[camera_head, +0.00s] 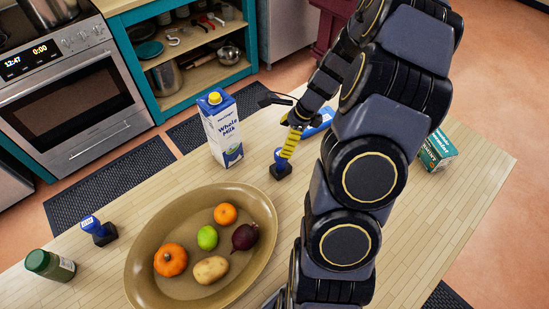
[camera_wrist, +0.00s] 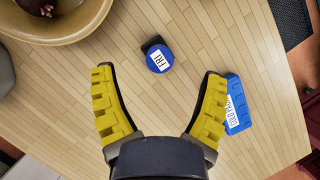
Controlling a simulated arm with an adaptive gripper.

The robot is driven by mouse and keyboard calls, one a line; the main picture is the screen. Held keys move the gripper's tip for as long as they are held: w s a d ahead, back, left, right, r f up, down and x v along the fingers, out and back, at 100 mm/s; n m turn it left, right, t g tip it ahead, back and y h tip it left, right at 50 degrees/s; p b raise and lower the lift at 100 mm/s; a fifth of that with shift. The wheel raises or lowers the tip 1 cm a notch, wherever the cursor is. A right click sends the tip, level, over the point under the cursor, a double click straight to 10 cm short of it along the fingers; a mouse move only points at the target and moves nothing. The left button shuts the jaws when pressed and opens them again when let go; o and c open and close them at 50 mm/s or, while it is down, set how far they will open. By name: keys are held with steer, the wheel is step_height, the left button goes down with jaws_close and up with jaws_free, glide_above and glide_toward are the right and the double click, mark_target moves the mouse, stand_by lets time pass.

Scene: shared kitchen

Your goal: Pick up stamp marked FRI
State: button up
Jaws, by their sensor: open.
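The stamp marked FRI (camera_wrist: 158,58) has a round blue top with a white label and a black base. It stands on the wooden table, ahead of and between my fingertips in the wrist view. In the head view the same stamp (camera_head: 279,170) stands right of the milk carton, just below my gripper (camera_head: 292,142). In the wrist view my gripper (camera_wrist: 160,98) is open, with yellow ridged fingers spread wide and nothing between them. A second blue-topped stamp (camera_head: 98,231) stands at the table's left; its label is too small to read.
A blue cold pack (camera_wrist: 237,104) lies close to my right finger in the wrist view. A milk carton (camera_head: 222,128) stands left of the FRI stamp. An oval bowl (camera_head: 140,262) holds fruit and vegetables. A green jar (camera_head: 50,265) and a teal box (camera_head: 437,150) are farther off.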

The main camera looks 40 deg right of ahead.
mark_target(278, 156)
steer(key=shift+m, duration=0.6)
steer(key=x, duration=0.2)
steer(key=d+x, duration=0.1)
steer(key=x, duration=0.2)
steer(key=s+x, duration=0.1)
steer(key=x, duration=0.2)
steer(key=shift+d+f, duration=0.15)
steer(key=shift+f, duration=0.45)
steer(key=shift+r, duration=0.1)
steer(key=c, duration=1.2)
